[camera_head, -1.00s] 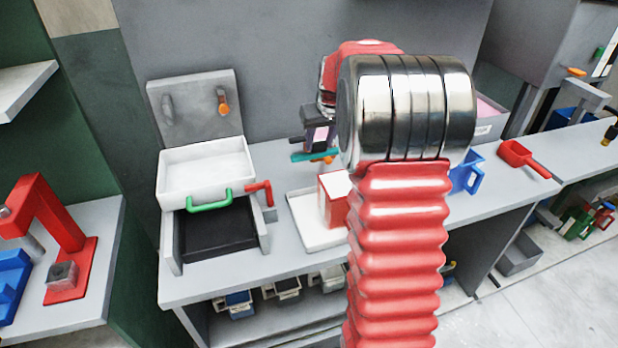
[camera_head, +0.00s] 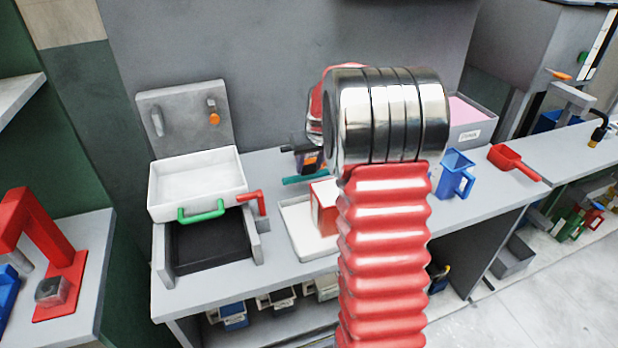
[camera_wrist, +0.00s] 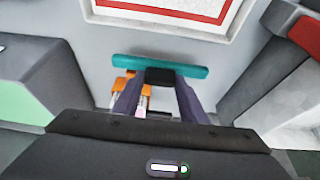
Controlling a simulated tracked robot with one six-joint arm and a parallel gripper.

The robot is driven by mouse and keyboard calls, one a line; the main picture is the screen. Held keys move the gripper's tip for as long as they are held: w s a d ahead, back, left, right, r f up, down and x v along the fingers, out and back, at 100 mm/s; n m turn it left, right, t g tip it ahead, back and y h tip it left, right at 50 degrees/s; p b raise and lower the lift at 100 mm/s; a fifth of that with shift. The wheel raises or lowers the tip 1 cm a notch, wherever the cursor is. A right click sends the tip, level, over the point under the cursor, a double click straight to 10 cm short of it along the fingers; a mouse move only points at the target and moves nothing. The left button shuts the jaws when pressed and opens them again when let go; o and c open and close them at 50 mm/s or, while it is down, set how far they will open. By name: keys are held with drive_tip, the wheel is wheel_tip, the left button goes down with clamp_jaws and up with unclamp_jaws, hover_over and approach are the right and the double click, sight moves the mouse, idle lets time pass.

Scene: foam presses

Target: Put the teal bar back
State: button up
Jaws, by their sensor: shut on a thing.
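The teal bar (camera_wrist: 198,71) lies crosswise at the fingertips in the wrist view, with a black block at its middle. My gripper (camera_wrist: 160,80) is shut on it. In the head view the teal bar (camera_head: 298,180) shows as a thin strip under my gripper (camera_head: 311,165), just behind the white tray and beside the red box. My arm hides part of the area to its right. I cannot tell whether the bar touches the bench. An orange thing (camera_wrist: 124,86) shows beside the left finger in the wrist view.
The white tray (camera_head: 297,238) holds a red box (camera_head: 325,208). A press with a white lid (camera_head: 195,182), green handle (camera_head: 201,213) and red lever (camera_head: 252,196) stands left. A blue jug (camera_head: 454,172) and red scoop (camera_head: 512,162) stand right.

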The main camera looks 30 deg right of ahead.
sight(310, 175)
drive_tip(key=shift+f, duration=2.45)
drive_tip(key=o, duration=1.1)
drive_tip(key=shift+f, duration=0.1)
drive_tip(key=v, duration=1.2)
